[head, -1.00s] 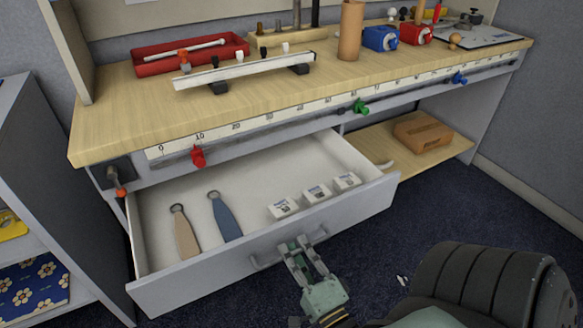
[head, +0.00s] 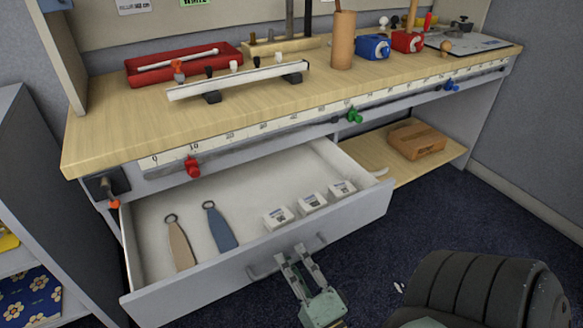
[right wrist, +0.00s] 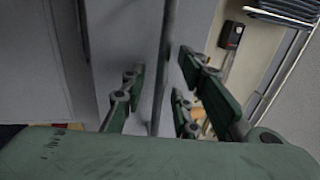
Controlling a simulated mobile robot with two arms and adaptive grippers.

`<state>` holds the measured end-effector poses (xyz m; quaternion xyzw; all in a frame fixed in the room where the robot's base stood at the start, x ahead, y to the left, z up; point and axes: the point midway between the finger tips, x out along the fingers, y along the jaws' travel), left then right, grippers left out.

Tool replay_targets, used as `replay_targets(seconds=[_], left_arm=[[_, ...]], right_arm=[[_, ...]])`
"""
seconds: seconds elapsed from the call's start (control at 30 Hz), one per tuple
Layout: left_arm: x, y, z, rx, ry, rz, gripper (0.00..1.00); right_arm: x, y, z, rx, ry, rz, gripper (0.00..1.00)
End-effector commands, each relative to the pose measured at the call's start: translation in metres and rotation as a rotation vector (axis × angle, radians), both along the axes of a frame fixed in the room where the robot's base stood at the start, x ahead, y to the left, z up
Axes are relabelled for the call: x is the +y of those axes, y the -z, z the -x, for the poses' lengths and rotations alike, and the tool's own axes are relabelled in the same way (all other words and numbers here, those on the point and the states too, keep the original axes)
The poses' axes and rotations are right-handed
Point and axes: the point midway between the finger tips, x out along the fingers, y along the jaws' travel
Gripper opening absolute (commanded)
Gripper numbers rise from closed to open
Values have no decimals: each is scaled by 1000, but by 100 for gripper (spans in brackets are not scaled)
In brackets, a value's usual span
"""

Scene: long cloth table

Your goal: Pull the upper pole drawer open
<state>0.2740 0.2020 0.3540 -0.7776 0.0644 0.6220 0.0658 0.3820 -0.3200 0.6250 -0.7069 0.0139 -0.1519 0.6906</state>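The upper drawer (head: 262,262) is a white drawer with a grey front under the long workbench, and it stands well open. Its bar handle (head: 320,240) is on the middle of the front. My right gripper (head: 292,252) is at the handle from the front. In the right wrist view the fingers (right wrist: 163,82) are spread, with the bar (right wrist: 157,60) between them and a gap on each side. Inside the drawer lie a tan tag (head: 180,245), a blue tag (head: 220,228) and three small white boxes (head: 312,203). My left gripper is not in view.
The wooden benchtop (head: 110,125) carries a red tray (head: 185,68), a white rail (head: 240,80) and other tools. A brown block (head: 417,141) lies on the low shelf at right. A grey shelf unit (head: 25,150) stands at left. Dark carpet is free before the drawer.

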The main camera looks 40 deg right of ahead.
Motion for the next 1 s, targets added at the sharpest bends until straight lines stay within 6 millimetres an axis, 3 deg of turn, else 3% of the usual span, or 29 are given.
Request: replay_targets(seconds=[0.5,0.7,1.0], left_arm=[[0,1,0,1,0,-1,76],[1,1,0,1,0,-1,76],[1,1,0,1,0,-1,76]], right_arm=[[22,20,94,4,-2,1,28],[26,23,107,3,-2,1,28],[26,22,108,2,-1,0,28]])
